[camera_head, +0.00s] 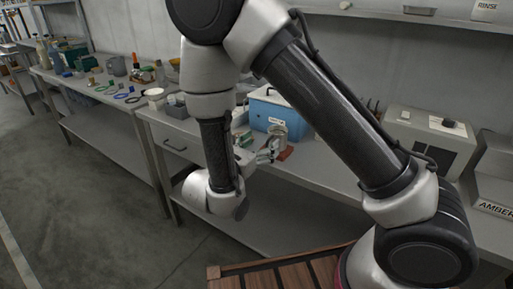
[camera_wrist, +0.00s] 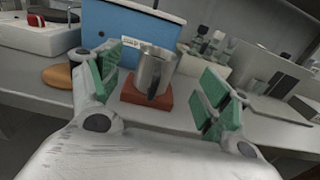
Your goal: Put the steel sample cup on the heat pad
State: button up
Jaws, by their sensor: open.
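The steel sample cup (camera_wrist: 152,72) stands upright on a flat red-brown pad (camera_wrist: 135,97), which I take to be the heat pad. The cup's dark handle faces my wrist camera. My gripper (camera_wrist: 163,80) is open, its green-padded fingers apart on either side of the cup, with visible gaps. In the head view the cup (camera_head: 279,134) and the pad's red edge (camera_head: 287,153) show just beyond my gripper (camera_head: 258,150), partly hidden by it.
A blue box (camera_head: 268,108) with a white lid stands behind the cup. A grey machine (camera_head: 428,140) stands further right on the bench. A tan round object (camera_wrist: 57,76) lies left of the pad in the wrist view. Bench front is mostly clear right of the pad.

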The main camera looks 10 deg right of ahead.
jog(key=s+d+r+m+g+y, duration=0.1)
jog(key=s+d+r+m+g, duration=0.35)
jog(key=d+m+g, duration=0.35)
jog(key=s+d+r+m+g, duration=0.4)
jog(key=d+r+m+g, duration=0.15)
jog(key=d, duration=0.55)
jog(key=s+d+r+m+t+y, duration=0.1)
jog(key=s+r+m+t+y, duration=0.1)
jog(key=s+m+y, duration=0.4)
jog(key=s+d+r+m+t+y, duration=0.1)
jog(key=s+r+m+t+y, duration=0.2)
jog(key=s+r+m+y, duration=0.2)
jog(key=shift+s+d+m+y, duration=0.35)
jog(key=shift+s+m+y, duration=0.05)
jog(key=shift+s+m, duration=0.85)
